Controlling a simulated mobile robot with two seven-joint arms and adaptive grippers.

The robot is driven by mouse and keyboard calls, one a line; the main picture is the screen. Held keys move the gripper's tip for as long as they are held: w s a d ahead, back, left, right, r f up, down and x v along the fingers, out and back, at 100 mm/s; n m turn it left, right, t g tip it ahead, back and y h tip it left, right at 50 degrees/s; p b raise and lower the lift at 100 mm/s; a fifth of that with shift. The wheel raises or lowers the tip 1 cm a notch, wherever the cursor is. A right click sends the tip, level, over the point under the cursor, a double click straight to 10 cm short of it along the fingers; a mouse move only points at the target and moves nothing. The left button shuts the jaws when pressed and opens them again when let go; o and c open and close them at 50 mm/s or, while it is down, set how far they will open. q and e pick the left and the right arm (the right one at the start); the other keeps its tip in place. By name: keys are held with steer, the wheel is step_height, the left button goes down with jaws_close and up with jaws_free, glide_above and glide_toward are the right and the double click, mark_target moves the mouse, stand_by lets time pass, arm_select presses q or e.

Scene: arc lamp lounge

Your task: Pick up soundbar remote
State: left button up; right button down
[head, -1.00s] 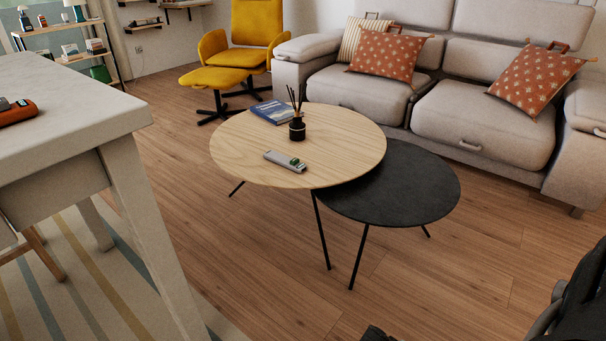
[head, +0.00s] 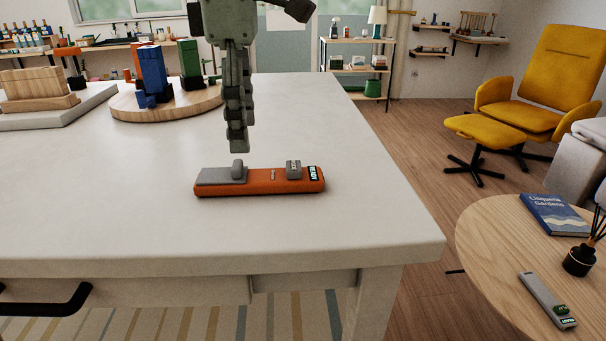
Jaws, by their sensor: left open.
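A long orange device with a grey top piece, a small grey knob and a black label (head: 262,187) lies flat on the white table. A slim grey remote with a green and dark end (head: 546,299) lies on the round wooden table at lower right. I cannot read either label well enough to tell which is the soundbar remote. My left gripper (head: 237,146) points down just above and behind the orange device, apart from it. Its fingers are seen nearly edge-on, open, with nothing visible between them. My right gripper is out of view.
The white table (head: 370,225) has clear room around the orange device. A round wooden board (head: 122,106) with blue and green items stands behind left, near a slab with wooden blocks (head: 38,90). A blue book (head: 553,214) and dark diffuser (head: 579,261) share the round table.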

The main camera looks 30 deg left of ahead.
mark_target(245, 173)
arm_select(q)
steer(key=f, duration=0.7)
steer(key=shift+s+a, duration=0.15)
steer(key=shift+s, duration=0.05)
steer(key=shift+c, duration=0.5)
steer(key=c, duration=1.2)
steer(key=shift+c, duration=0.3)
steer(key=shift+r, duration=0.1)
